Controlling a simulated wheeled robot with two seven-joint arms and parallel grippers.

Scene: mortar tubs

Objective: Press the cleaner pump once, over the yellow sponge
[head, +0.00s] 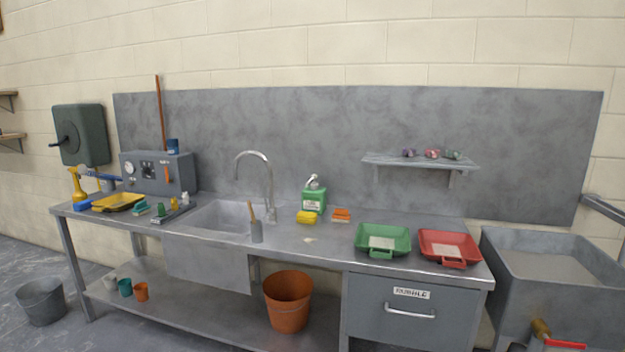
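The cleaner pump (313,182) is a pale pump head on top of a green bottle (314,200) with a white label. The bottle stands upright on the metal counter, near the back panel and right of the sink. The yellow sponge (306,217) lies on the counter just in front of the bottle, a little to its left. I cannot tell whether the pump's spout is directly above the sponge. Neither of my grippers shows in the head view.
An orange-and-white brush or block (341,215) lies right of the sponge. The sink (215,217) with its tall faucet (268,185) is at left, with a grey holder (256,232) at its front edge. Green (383,240) and red (449,248) trays stand at right.

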